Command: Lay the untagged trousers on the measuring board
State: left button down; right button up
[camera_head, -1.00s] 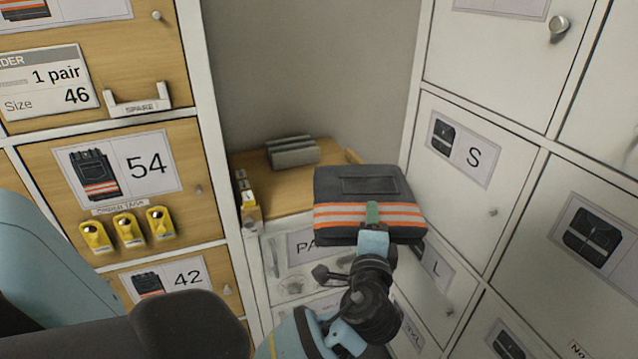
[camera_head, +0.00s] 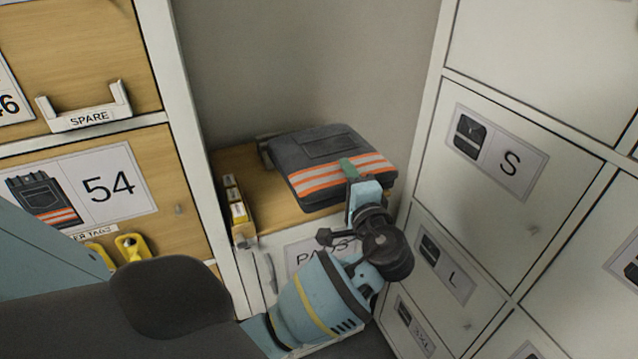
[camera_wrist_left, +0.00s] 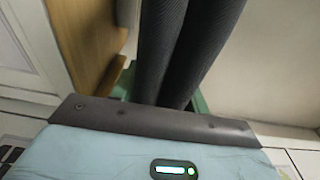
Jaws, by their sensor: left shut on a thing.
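The folded dark grey trousers (camera_head: 322,150), with orange and silver bands, are in my left gripper (camera_head: 348,168). In the left wrist view the trousers (camera_wrist_left: 185,45) show as dark ribbed folds between the green fingers (camera_wrist_left: 162,90). I cannot clearly make out the measuring board; the trousers hide much of the wooden surface. My right gripper is not in view.
Wooden lockers, one marked 54 (camera_head: 108,186), rise at left. White lockers, one marked S (camera_head: 508,168), rise at right. A grey wall closes the back.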

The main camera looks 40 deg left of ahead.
pick_arm(q)
notch_tip(320, 180, down, 10)
jog(key=b, duration=0.1)
dwell(0.9)
jog(key=c, duration=0.7)
grip_release()
jog(key=shift+f, duration=0.1)
jog(key=v, duration=1.2)
jog(key=shift+b, duration=0.4)
